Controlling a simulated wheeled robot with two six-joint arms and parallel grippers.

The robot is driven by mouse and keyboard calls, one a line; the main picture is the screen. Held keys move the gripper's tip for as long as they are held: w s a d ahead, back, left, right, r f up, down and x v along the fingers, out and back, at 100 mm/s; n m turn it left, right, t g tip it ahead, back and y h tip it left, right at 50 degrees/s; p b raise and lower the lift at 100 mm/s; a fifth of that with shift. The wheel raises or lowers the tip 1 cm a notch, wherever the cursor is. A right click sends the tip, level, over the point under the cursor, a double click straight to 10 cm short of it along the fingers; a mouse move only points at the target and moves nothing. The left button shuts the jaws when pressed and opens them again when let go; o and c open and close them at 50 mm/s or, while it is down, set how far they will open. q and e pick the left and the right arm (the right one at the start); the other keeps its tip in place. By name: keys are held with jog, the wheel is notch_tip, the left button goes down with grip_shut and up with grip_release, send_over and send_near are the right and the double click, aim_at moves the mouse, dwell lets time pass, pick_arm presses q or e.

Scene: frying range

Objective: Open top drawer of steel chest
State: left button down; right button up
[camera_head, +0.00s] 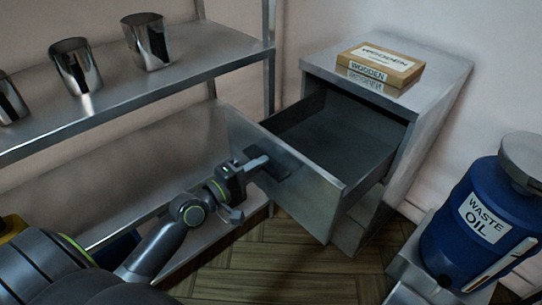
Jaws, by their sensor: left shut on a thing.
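The steel chest (425,110) stands in the corner against the wall. Its top drawer (315,195) is pulled far out toward the front left, and its inside looks empty. My left gripper (262,165) is at the drawer's front panel, shut on the drawer handle (280,168), which the gripper partly hides. My left arm comes in from the lower left. My right gripper is not in view.
A box labelled "WOODEN" (381,58) lies on top of the chest. A steel shelf (190,68) with several metal cups (76,65) is at the left, close to the open drawer. A blue waste oil drum (475,225) stands at the right. Wooden floor (270,265) shows in front.

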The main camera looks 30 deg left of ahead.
pick_arm(q)
jog(key=shift+v, duration=0.85)
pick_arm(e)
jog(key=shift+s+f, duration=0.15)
pick_arm(q)
jog(key=c, duration=1.4)
grip_release()
jog(key=shift+c, duration=0.2)
